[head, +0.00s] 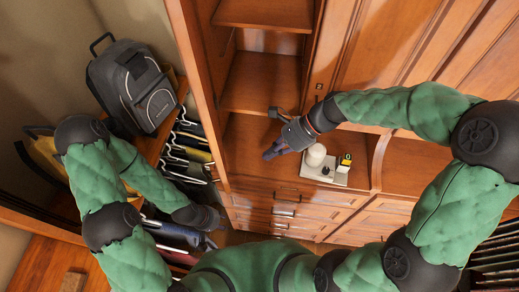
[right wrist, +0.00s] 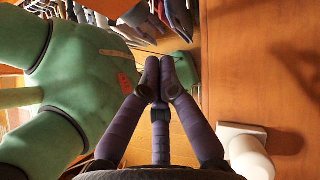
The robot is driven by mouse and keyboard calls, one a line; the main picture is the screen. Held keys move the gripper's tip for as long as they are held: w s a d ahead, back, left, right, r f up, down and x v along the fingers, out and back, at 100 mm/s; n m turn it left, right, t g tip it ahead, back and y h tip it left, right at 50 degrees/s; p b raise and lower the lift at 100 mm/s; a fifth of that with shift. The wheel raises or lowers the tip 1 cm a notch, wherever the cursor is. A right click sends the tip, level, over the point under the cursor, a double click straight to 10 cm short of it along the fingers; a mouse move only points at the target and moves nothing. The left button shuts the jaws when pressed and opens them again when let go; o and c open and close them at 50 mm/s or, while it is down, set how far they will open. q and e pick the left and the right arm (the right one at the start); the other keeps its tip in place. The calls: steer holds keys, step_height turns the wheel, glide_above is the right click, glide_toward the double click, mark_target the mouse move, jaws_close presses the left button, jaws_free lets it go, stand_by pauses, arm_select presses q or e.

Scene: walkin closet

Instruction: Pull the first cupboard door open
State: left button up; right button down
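The closed wooden cupboard doors (head: 385,45) fill the upper right of the head view, with a small dark fitting (head: 319,86) near the left edge. My right gripper (head: 270,154) is left of and below these doors, in front of the open shelf niche, touching no door that I can see. In the right wrist view its purple fingers (right wrist: 160,72) meet at the tips with nothing seen between them. My left gripper (head: 208,220) is low at the left, by the hanging clothes; its fingers are too small and dark to read.
A white tray (head: 345,178) with a white round item (head: 316,155) and a yellow-black item (head: 345,162) stands on the counter close to my right gripper. Drawers (head: 290,209) lie below. A grey backpack (head: 133,85) sits on the left shelf. Open shelves (head: 262,82) are empty.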

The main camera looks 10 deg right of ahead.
arm_select(q)
steer(key=shift+s+r+p, duration=0.1)
steer(key=shift+r+p, duration=0.35)
steer(key=shift+r, duration=0.05)
arm_select(e)
steer(key=a+r+x, duration=0.2)
steer(key=x, duration=0.9)
steer(key=shift+s+a+f, duration=0.1)
steer(key=shift+s+a, duration=0.1)
